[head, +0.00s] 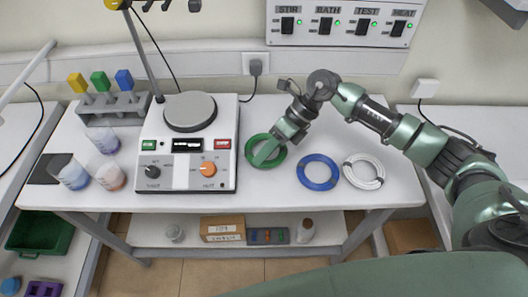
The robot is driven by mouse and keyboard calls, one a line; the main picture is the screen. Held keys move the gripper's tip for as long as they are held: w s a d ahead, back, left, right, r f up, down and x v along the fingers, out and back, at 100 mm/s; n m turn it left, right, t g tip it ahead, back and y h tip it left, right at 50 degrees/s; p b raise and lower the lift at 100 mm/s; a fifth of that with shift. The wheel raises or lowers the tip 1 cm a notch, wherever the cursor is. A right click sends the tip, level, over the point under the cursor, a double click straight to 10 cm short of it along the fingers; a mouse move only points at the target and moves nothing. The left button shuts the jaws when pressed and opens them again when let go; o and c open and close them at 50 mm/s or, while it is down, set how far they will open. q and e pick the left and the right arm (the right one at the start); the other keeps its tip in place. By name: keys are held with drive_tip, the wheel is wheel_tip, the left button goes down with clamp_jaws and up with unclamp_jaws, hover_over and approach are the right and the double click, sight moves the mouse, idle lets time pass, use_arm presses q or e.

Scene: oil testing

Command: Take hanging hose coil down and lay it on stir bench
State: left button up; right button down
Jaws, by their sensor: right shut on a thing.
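A green hose coil (252,157) is at the middle of the white stir bench (287,207), just right of the stirrer. My right gripper (270,147) reaches in from the right and is shut on the coil's right side. The coil looks flat, at or very close to the bench top; I cannot tell whether it touches. A blue hose coil (334,172) and a white hose coil (375,183) lie flat to its right, apart from it. My left gripper is not in view.
A stirring hotplate (186,179) with a tall rod stands left of the green coil. Several beakers (70,176) and a rack (110,108) with coloured-top items are at the left. A switch panel (343,23) is on the wall. The bench front below the coils is clear.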

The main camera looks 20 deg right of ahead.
drive_tip(key=c, duration=0.6)
unclamp_jaws()
drive_tip(key=shift+r, duration=0.1)
idle(0.3)
wheel_tip(320, 180, up, 7)
drive_tip(key=p, duration=0.4)
idle(0.6)
idle(0.4)
